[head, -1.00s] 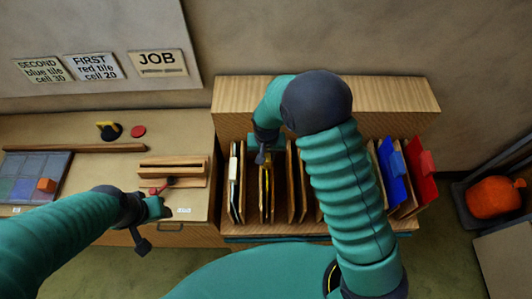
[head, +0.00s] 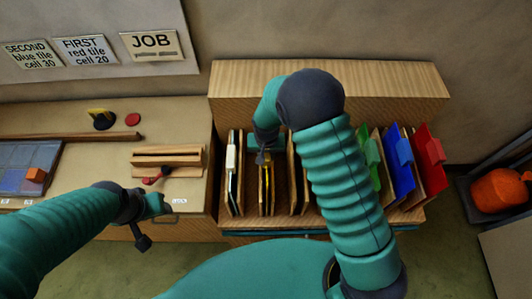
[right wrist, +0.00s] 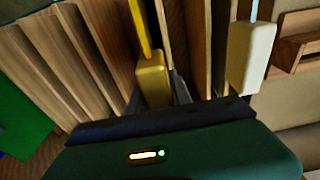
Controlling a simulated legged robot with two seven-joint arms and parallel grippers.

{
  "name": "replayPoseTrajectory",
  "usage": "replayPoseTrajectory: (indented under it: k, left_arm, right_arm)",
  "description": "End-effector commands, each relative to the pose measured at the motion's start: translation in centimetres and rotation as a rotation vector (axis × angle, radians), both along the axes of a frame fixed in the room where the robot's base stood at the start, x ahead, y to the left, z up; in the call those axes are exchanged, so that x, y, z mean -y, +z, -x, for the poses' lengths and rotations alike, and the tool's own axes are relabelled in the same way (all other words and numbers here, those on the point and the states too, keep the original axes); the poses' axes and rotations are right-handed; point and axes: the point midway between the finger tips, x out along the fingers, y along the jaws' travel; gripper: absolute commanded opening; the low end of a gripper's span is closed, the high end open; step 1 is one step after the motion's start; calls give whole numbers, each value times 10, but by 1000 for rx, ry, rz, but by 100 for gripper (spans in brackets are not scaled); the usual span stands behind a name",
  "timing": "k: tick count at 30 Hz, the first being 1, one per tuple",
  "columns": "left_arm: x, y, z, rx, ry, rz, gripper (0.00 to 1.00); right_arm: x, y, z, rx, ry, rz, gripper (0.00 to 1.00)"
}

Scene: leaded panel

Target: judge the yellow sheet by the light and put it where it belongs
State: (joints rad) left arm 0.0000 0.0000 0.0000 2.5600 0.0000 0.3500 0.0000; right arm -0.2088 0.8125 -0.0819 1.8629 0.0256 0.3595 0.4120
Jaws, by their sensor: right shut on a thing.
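The yellow sheet (head: 266,188) stands edge-on in a slot of the wooden rack, left of its middle. My right gripper (head: 263,157) reaches down into the rack and is shut on the sheet's yellow tab (right wrist: 152,82), which shows between the fingers in the right wrist view. My arm hides part of the rack's middle. My left gripper (head: 160,206) hangs over the front edge of the bench at the left; its fingers are too small to judge. A card marked JOB (head: 151,44) is on the wall; its small line is unreadable.
A white-tabbed sheet (head: 231,160) stands to the left in the rack (head: 330,80). Green (head: 371,152), blue (head: 399,165) and red (head: 428,150) sheets stand at the right. The bench holds a slotted wooden block (head: 167,155) and a tiled panel (head: 20,165).

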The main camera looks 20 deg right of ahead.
Motion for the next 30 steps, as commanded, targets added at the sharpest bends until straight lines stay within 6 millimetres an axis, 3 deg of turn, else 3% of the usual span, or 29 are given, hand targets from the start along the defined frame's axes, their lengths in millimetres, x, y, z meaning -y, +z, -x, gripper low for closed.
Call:
replayPoseTrajectory:
  k: [8,9,14,24,30]
  left_arm:
    - [0,0,0,0,0,0,51]
    - [0,0,0,0,0,0,51]
    - [0,0,0,0,0,0,51]
    - [0,-1,0,0,0,0,51]
    - [0,-10,0,0,0,0,51]
  right_arm:
    - [0,1,-1,4,0,-1,0]
    - [0,1,-1,4,0,-1,29]
    - [0,0,-1,3,0,0,50]
    - [0,0,0,-1,0,0,51]
    - [-2,35,2,7,0,-1,51]
